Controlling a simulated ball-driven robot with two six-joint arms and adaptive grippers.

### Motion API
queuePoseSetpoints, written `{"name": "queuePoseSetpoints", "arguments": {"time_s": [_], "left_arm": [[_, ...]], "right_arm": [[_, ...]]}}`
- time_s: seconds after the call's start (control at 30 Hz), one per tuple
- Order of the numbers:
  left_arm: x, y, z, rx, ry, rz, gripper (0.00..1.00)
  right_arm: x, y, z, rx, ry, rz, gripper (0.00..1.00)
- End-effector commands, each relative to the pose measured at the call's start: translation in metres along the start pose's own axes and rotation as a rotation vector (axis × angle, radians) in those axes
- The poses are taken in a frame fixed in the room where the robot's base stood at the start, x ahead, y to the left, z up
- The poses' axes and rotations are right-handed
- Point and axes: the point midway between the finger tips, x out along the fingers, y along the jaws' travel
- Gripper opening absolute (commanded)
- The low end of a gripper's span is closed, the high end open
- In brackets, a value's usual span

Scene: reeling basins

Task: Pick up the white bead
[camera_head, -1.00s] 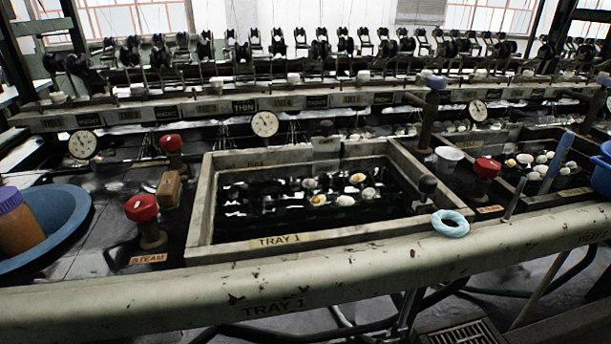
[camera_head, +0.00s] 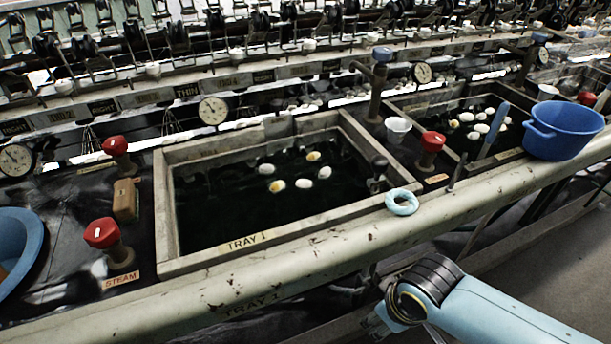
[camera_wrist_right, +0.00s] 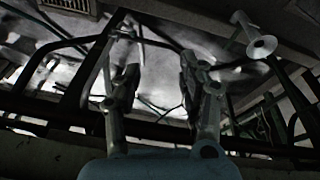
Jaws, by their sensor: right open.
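I cannot make out a separate white bead for sure. Small white and yellowish egg-shaped pieces (camera_head: 325,172) float on the dark water of the Tray 1 basin (camera_head: 166,215). More pale ones (camera_head: 466,117) lie in the basin to the right. My right arm comes in at the lower right of the head view, in front of and below the front rail. In the right wrist view my right gripper (camera_wrist_right: 155,85) is open, its two fingers apart with nothing between them. It faces pipes and the floor. My left gripper is not in view.
A pale front rail (camera_head: 300,268) runs between my right arm and the basins.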

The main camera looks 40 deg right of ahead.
Motion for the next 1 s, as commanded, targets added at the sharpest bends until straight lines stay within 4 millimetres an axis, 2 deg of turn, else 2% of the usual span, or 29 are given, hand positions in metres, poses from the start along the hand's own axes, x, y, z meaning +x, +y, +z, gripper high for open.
{"name": "queuePoseSetpoints", "arguments": {"time_s": [0.03, 0.1, 0.47, 0.5, 0.57, 0.73, 1.0], "left_arm": [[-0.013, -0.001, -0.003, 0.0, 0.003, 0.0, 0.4], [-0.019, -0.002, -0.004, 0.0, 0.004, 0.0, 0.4], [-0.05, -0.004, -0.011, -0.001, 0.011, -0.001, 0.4], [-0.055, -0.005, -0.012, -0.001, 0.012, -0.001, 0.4], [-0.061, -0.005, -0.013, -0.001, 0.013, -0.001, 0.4], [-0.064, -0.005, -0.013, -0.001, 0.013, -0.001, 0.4], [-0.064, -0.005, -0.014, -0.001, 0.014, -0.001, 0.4]], "right_arm": [[-0.033, 0.002, -0.015, -0.002, 0.016, 0.001, 0.41], [-0.063, 0.002, -0.028, -0.004, 0.027, 0.001, 0.41], [-0.193, 0.007, -0.078, 0.049, 0.082, 0.01, 0.41], [-0.21, 0.008, -0.088, 0.082, 0.093, 0.013, 0.41], [-0.227, 0.011, -0.107, 0.165, 0.111, 0.022, 0.41], [-0.224, 0.017, -0.15, 0.396, 0.135, 0.036, 0.41], [-0.2, 0.021, -0.225, 0.741, 0.176, 0.042, 0.41]]}}
